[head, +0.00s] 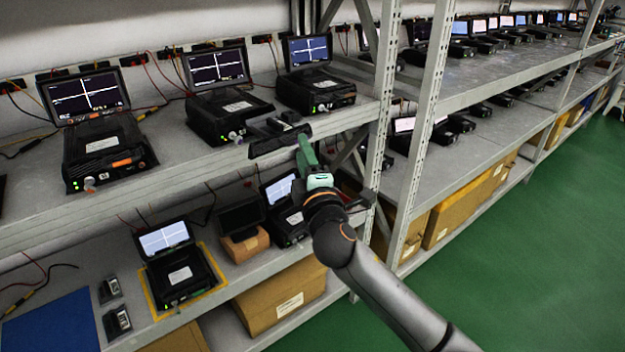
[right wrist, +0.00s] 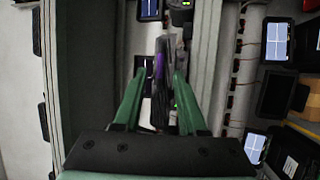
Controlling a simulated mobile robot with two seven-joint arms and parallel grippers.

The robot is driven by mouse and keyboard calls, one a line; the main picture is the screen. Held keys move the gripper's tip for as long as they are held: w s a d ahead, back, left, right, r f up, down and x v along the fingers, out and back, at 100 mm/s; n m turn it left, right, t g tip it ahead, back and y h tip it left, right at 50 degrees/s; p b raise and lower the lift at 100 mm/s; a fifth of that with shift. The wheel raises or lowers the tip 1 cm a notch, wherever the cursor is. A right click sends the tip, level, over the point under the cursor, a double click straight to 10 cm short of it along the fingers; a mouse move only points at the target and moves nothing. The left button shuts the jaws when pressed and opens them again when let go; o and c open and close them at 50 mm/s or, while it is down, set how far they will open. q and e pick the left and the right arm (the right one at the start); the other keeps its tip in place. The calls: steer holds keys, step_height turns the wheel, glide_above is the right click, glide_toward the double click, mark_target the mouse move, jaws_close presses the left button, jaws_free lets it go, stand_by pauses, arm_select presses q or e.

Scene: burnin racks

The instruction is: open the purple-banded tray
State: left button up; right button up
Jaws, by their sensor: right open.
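The purple-banded tray (right wrist: 159,66) shows in the right wrist view as a narrow dark piece with a purple band, between my finger tips. In the head view a black piece (head: 272,143) at the front edge of the upper shelf, by my finger tips, seems to be it; no purple shows there. My right gripper (head: 305,146) is open, its green fingers reaching up to that piece. In the right wrist view the fingers of this gripper (right wrist: 158,78) stand on either side of the tray; I cannot tell whether they touch it. My left gripper is not in view.
Black units with screens, one at the left (head: 105,150), stand on the upper shelf (head: 190,172). Below are a unit (head: 180,278) in a yellow outline, a blue mat (head: 50,325) and cardboard boxes (head: 275,300). A rack upright (head: 415,130) stands right of my gripper. Green floor (head: 530,240) is clear at right.

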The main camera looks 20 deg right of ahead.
steer(key=s+f+b, duration=0.1)
steer(key=s, duration=0.8)
steer(key=shift+s+a+f, duration=0.25)
steer(key=shift+s, duration=0.05)
steer(key=s+f+m+g+y, duration=0.1)
steer(key=s+f+m+g, duration=0.2)
steer(key=f, duration=0.8)
steer(key=s+f+m+g+y, duration=0.1)
steer(key=s+f+m+g, duration=0.15)
steer(key=f, duration=0.75)
steer(key=s+d+f+m+g+y+p, duration=0.1)
steer(key=s+f+m+g, duration=0.4)
steer(key=s+f, duration=1.3)
steer(key=m, duration=0.4)
